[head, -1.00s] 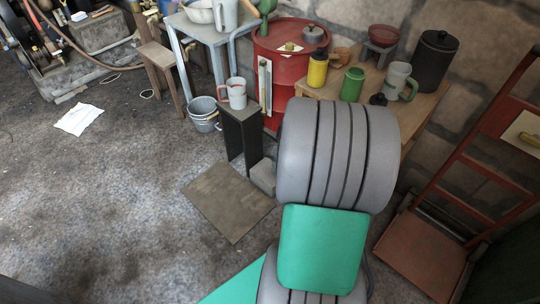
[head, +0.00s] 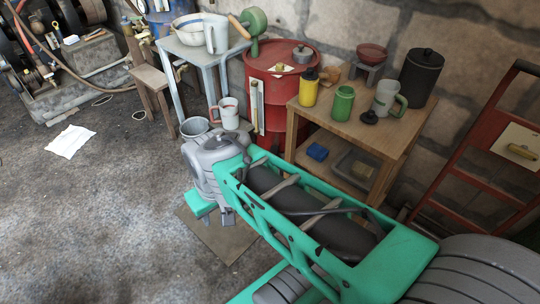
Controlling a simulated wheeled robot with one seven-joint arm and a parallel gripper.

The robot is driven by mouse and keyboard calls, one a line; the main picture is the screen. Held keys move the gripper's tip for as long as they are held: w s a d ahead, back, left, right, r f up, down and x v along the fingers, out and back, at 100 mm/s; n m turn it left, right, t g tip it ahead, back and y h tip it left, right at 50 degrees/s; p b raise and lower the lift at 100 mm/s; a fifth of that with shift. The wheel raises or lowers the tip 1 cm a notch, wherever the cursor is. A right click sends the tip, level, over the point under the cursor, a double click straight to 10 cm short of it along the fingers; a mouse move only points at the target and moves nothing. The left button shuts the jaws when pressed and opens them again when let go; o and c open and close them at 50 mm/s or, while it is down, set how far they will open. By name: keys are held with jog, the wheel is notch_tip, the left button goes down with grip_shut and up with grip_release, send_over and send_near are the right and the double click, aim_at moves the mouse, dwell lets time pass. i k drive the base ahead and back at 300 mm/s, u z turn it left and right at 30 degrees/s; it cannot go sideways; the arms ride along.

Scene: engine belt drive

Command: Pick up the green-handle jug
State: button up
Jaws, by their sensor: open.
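The green-handle jug (head: 387,98), pale grey with a green handle on its right side, stands upright on the wooden table (head: 352,125) in the head view. A green cup (head: 343,104) stands to its left, and a small black knobbed object (head: 369,118) sits in front of it. My gripper (head: 215,211) is at the far end of my teal arm, left of and below the table in the picture, well apart from the jug. It points down and is open; its fingers are small and partly hidden by the wrist. Nothing shows between them.
A yellow bottle (head: 309,88), a black canister (head: 421,77) and a red bowl (head: 372,53) on a small stand share the tabletop. A red drum (head: 270,84) stands behind left. A red-handled mug (head: 229,113) is near my wrist. A red hand truck (head: 471,130) stands right.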

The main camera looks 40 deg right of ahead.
aim_at(390, 103)
jog(key=z, duration=2.15)
jog(key=k, duration=0.5)
jog(key=u, duration=1.05)
jog(key=i, duration=0.85)
jog(key=u, duration=0.05)
